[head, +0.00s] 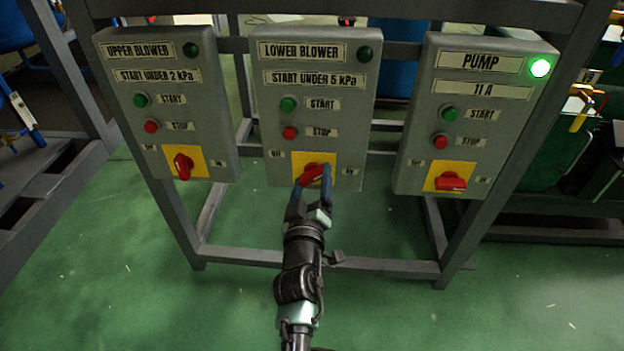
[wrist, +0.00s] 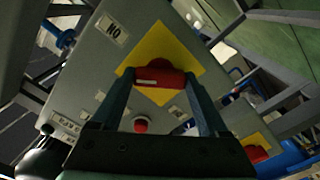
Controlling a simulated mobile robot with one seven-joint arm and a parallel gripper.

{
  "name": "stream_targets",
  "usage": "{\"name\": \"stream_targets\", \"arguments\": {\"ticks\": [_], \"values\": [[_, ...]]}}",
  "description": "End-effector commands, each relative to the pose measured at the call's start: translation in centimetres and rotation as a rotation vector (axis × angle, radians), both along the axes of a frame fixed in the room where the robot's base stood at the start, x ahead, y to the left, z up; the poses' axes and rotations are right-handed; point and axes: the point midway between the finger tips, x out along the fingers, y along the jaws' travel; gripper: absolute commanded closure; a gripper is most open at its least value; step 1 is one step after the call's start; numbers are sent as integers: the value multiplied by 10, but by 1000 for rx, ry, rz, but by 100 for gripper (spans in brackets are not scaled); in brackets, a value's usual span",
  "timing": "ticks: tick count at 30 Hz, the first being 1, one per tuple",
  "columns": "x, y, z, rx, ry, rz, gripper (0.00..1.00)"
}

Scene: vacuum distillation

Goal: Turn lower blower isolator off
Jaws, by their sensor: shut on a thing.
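The lower blower isolator (head: 312,174) is a red rotary handle on a yellow plate, low on the middle grey box. Its handle sits slanted in the head view, lower at the left, between the off label at left and the on label at right. My gripper (head: 314,179) reaches it from below and is shut on the handle. In the wrist view the red handle (wrist: 160,77) lies between the two blue fingers of my gripper (wrist: 160,84), with the yellow plate behind it. The fingers partly hide the handle and plate in the head view.
The upper blower box (head: 170,100) stands left, its red handle (head: 183,166) near upright. The pump box (head: 475,115) stands right, its green lamp (head: 540,68) lit and its handle (head: 451,182) level. The lower blower lamp (head: 364,54) is dark. Green floor (head: 130,290) is clear in front.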

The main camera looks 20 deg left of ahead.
Motion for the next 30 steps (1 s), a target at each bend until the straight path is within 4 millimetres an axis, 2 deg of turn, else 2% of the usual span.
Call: {"name": "stream_targets", "arguments": {"ticks": [18, 30], "values": [[0, 0, -1, -557, -157, 1, 78], [-1, 0, -2, -804, -228, 1, 78]]}}
